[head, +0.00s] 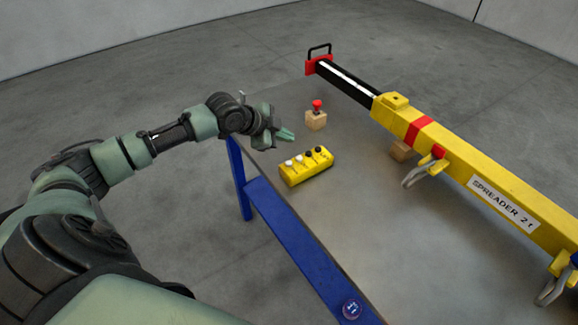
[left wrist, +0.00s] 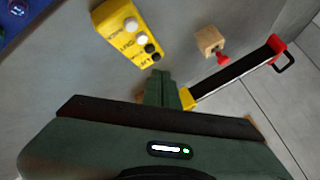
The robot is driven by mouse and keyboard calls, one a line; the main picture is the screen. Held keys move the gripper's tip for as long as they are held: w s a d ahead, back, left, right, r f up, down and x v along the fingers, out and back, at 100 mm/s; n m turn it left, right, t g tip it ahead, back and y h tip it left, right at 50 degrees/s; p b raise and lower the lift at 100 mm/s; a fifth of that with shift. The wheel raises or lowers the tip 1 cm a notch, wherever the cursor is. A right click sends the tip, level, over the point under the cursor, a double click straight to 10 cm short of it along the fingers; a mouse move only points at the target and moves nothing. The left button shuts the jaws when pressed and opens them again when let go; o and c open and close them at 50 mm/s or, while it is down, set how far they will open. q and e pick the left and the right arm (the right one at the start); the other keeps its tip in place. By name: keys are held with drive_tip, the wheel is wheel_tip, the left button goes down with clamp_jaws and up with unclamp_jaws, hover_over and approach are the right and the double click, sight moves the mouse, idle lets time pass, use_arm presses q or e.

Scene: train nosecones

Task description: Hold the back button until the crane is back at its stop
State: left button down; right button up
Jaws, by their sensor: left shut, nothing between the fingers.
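A yellow control box (head: 306,170) lies on the grey table, with white buttons (head: 293,161) at its left end and black buttons (head: 318,151) at its right end. It also shows in the left wrist view (left wrist: 122,38), with dark lettering beside the buttons too small to read surely. My left gripper (head: 286,135) is shut and empty, above the table just behind the box in the head view. In the left wrist view its closed fingertips (left wrist: 161,76) appear below the black-button end, apart from the buttons. No separate crane is recognisable. My right gripper is out of view.
A long yellow spreader beam (head: 459,168) with a black, red-ended extension (head: 345,80) spans the table's right side. Metal hooks (head: 418,174) hang from it. A wooden block (head: 316,121) with a red top stands behind the box.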

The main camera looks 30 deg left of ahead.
use_arm(q)
drive_tip(key=b, duration=0.4)
hover_over(286, 165)
wheel_tip(286, 165, down, 5)
drive_tip(key=shift+f, duration=0.1)
drive_tip(key=shift+f+b, duration=0.4)
drive_tip(key=shift+f, duration=0.45)
idle(0.8)
drive_tip(key=shift+f, duration=0.15)
drive_tip(key=shift+f, duration=0.25)
